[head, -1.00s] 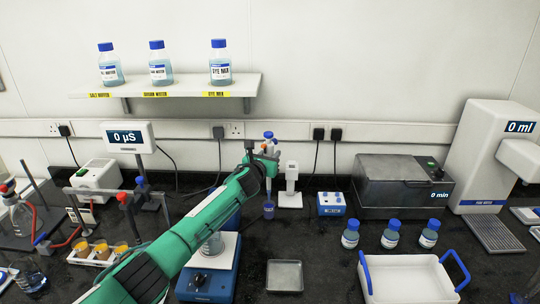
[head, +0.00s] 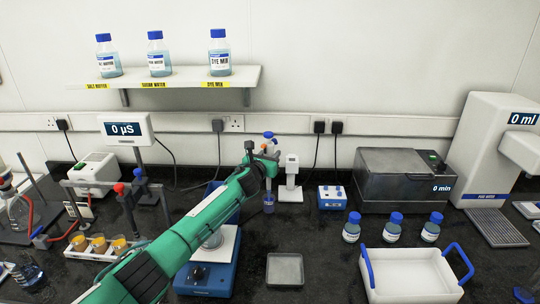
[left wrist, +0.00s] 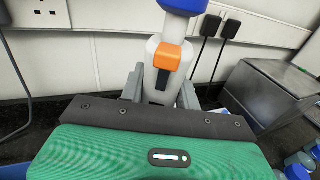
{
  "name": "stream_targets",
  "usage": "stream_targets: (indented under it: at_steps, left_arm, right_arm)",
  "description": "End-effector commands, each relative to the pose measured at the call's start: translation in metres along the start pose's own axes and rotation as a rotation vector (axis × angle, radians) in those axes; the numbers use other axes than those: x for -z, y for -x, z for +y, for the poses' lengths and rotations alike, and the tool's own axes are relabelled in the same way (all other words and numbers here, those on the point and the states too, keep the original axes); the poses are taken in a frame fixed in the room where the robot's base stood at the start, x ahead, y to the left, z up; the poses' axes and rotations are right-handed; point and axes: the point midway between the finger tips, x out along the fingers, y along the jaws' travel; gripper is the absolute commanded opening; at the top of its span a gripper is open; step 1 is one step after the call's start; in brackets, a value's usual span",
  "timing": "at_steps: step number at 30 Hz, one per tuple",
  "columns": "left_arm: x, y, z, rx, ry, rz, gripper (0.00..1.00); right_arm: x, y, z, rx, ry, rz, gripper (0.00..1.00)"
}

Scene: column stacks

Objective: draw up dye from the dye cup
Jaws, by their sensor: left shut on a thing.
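My left gripper (head: 268,157) is shut on a white pipette with a blue top (head: 269,136) and an orange part, which stands about upright. In the left wrist view the pipette (left wrist: 164,85) rises between the fingers. My right gripper is out of view.
A white stand (head: 291,183) is just right of the cup, with a blue box (head: 332,198) beyond it. A blue stirrer (head: 208,276) is under my left arm. A metal tray (head: 285,270) lies in front. Capped bottles (head: 392,227) and a white basket (head: 412,278) are at right.

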Motion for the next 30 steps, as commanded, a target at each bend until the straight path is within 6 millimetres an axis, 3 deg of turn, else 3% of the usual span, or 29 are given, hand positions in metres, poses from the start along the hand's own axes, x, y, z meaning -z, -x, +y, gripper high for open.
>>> stream_targets:
  at_steps: [18,28,30]
  left_arm:
    - [0.019,-0.001,0.0,0.0,-0.001,-0.001,0.0]
    - [0.019,-0.001,0.0,0.0,0.0,0.0,0.0]
    - [0.019,-0.001,0.0,0.0,0.0,0.0,0.0]
  right_arm:
    - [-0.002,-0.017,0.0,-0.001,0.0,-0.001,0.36]
    - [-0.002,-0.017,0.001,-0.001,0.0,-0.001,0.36]
    - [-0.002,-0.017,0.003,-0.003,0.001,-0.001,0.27]
